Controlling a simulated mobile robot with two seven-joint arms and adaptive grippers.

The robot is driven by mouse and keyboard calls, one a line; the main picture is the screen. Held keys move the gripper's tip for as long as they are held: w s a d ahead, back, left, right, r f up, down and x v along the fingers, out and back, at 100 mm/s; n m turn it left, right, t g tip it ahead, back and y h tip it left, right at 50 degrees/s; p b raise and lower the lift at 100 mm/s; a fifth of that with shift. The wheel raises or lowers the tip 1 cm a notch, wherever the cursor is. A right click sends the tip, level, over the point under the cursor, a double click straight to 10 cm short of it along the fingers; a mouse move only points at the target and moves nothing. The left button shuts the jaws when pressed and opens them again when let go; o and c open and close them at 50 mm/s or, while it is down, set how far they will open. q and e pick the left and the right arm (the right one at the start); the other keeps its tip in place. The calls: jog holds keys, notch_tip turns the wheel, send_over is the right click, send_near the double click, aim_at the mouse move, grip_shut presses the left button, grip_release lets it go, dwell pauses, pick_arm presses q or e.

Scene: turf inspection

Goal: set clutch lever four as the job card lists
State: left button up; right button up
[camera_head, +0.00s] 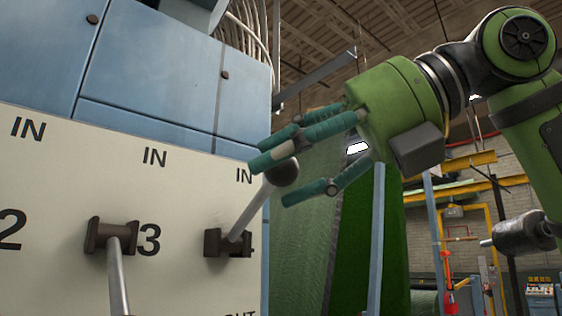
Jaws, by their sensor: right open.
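Clutch lever four (248,212) stands out from its dark bracket at the right end of the white panel (60,185). Its rod tilts up and to the right, toward the upper "IN" label, and ends in a dark round knob (284,172). Bracket and rod hide most of its number. My right gripper (271,181) reaches in from the right. Its green fingers are open, with the knob between them; I cannot tell whether they touch it. My left gripper is not in view. No job card shows.
Lever three (118,275) is just left, its rod running down out of frame. Blue cabinet panels (150,70) rise above the white panel. Green turf (355,240) hangs behind my right gripper.

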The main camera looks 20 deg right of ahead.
jog(key=v, duration=1.1)
jog(key=shift+s, duration=0.1)
